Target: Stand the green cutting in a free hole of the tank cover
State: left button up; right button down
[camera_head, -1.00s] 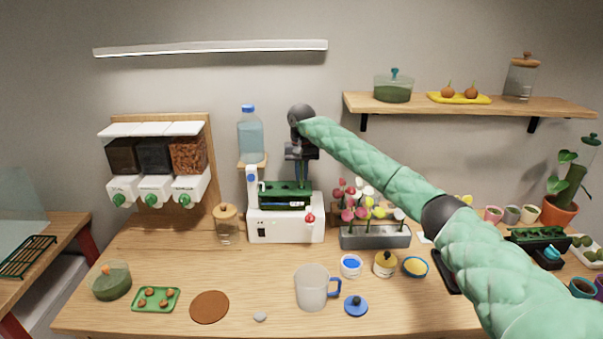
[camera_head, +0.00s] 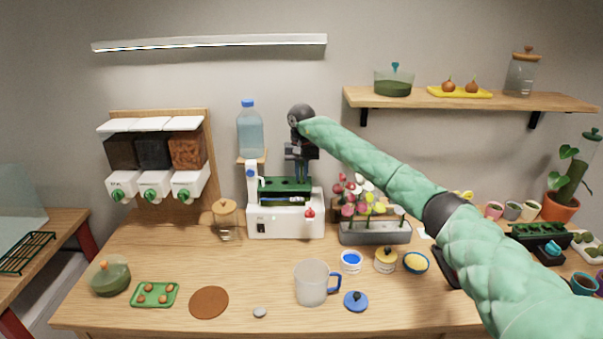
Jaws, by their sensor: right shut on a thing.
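The tank cover (camera_head: 272,184) is dark green with several holes. It lies on a small tank in a white machine (camera_head: 270,222) at the middle back of the table. My right gripper (camera_head: 299,178) points down over the right part of the cover, its fingertips close above it or at it. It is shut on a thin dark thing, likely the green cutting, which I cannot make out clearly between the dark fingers. I cannot tell whether its lower end is in a hole. My left gripper is not in view.
A water bottle (camera_head: 250,134) stands just left of the gripper. A grey planter (camera_head: 375,234) with flowers stands to the right under my arm. A glass jar (camera_head: 226,220) stands left of the machine. A mug (camera_head: 311,283) and small pots are in front.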

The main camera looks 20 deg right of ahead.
dwell(0.3)
jog(key=c, duration=0.9)
grip_release()
jog(key=shift+f, duration=0.1)
jog(key=shift+c, duration=0.2)
jog(key=shift+r+p, duration=0.5)
jog(key=shift+r, duration=3.1)
